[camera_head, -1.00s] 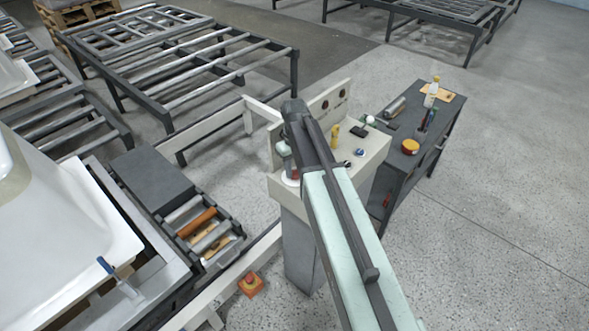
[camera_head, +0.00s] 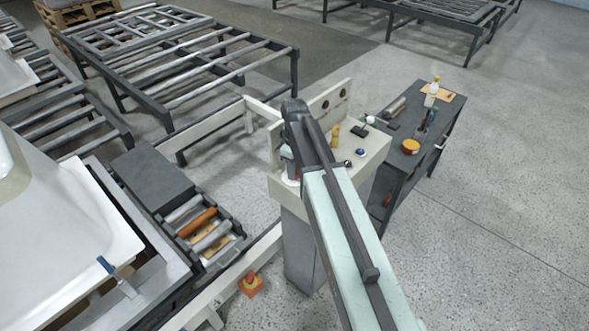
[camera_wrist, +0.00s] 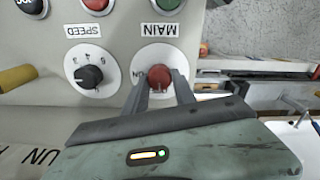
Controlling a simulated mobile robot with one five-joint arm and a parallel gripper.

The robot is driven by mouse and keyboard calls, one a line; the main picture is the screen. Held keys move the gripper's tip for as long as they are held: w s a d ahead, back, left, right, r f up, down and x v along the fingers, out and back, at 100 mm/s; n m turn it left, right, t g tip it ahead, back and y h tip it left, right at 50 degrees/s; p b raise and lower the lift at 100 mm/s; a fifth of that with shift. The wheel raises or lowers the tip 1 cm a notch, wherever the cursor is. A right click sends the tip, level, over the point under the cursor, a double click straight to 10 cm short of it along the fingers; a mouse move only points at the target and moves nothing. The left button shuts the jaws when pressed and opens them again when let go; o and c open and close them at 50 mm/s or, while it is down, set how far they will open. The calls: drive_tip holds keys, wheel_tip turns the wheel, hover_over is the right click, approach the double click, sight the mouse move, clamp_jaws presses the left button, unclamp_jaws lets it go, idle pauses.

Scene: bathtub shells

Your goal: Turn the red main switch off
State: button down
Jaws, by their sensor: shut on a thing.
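The red main switch (camera_wrist: 159,76) is a round red knob on a white dial plate, under an upside-down MAIN label (camera_wrist: 160,30) in the wrist view. Part of an ON mark shows at the plate's left; the rest of the plate is partly hidden by my fingers. My gripper (camera_wrist: 160,85) has one finger on each side of the knob and is shut on it. The way the knob points cannot be told. In the head view my gripper (camera_head: 290,171) is low at the left end of the pale control console (camera_head: 368,162), and my arm hides the switch.
A black SPEED knob (camera_wrist: 90,76), red and green buttons, and a yellow handle (camera_wrist: 17,78) are beside the switch. A dark tool cart (camera_head: 447,117) stands right of the console. A roller conveyor with a white tub (camera_head: 85,215) lies left. An orange-red box (camera_head: 250,285) is near the floor.

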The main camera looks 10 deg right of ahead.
idle(0.3)
drive_tip(key=c, duration=1)
unclamp_jaws()
wheel_tip(320, 180, up, 8)
drive_tip(key=p, duration=0.8)
drive_tip(key=shift+f, duration=0.1)
drive_tip(key=shift+f, duration=0.1)
